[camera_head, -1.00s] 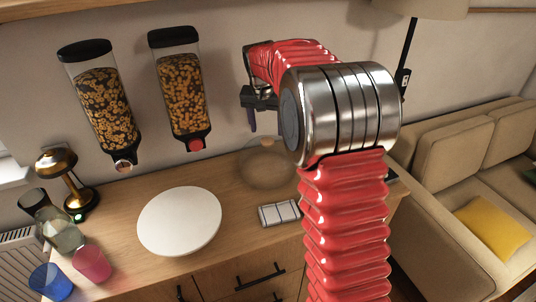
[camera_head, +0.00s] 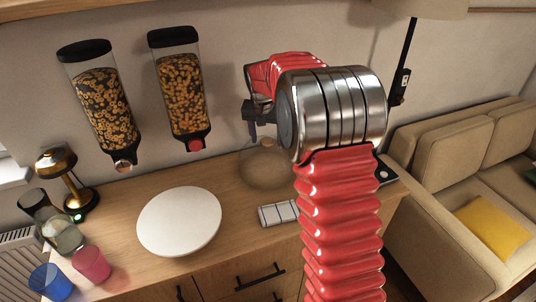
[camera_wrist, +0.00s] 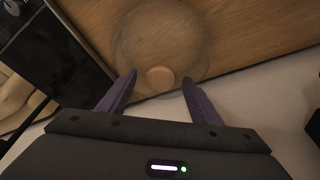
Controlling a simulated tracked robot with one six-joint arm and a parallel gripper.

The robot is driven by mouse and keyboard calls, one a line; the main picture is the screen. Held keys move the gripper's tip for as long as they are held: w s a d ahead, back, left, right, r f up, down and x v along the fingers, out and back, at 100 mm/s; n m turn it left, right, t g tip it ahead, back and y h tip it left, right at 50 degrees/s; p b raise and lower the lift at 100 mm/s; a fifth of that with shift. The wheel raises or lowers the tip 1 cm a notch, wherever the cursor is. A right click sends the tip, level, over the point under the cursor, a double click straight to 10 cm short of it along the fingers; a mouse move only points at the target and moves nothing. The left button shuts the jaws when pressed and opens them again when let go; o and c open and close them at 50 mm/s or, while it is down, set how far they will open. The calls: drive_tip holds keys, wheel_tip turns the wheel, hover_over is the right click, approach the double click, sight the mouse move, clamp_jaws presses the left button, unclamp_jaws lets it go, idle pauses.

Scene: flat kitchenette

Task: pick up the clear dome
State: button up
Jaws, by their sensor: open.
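The clear dome (camera_head: 262,172) stands on the wooden counter near the wall, right of the white round plate. It is transparent with a small round wooden knob (camera_head: 269,143) on top. In the wrist view the dome (camera_wrist: 160,35) lies beyond the fingertips, and its knob (camera_wrist: 160,77) shows between and just ahead of them. In the head view my gripper (camera_head: 254,131) is above the dome, partly hidden by my arm.
A white round plate (camera_head: 180,221) and a small white tiled block (camera_head: 279,213) lie on the counter (camera_head: 125,235). Two cereal dispensers (camera_head: 182,95) hang on the wall. Cups (camera_head: 91,264) and a brass lamp (camera_head: 66,180) stand at the left. A sofa (camera_head: 450,220) is at the right.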

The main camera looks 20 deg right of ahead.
drive_tip(key=shift+c, duration=0.4)
clamp_jaws()
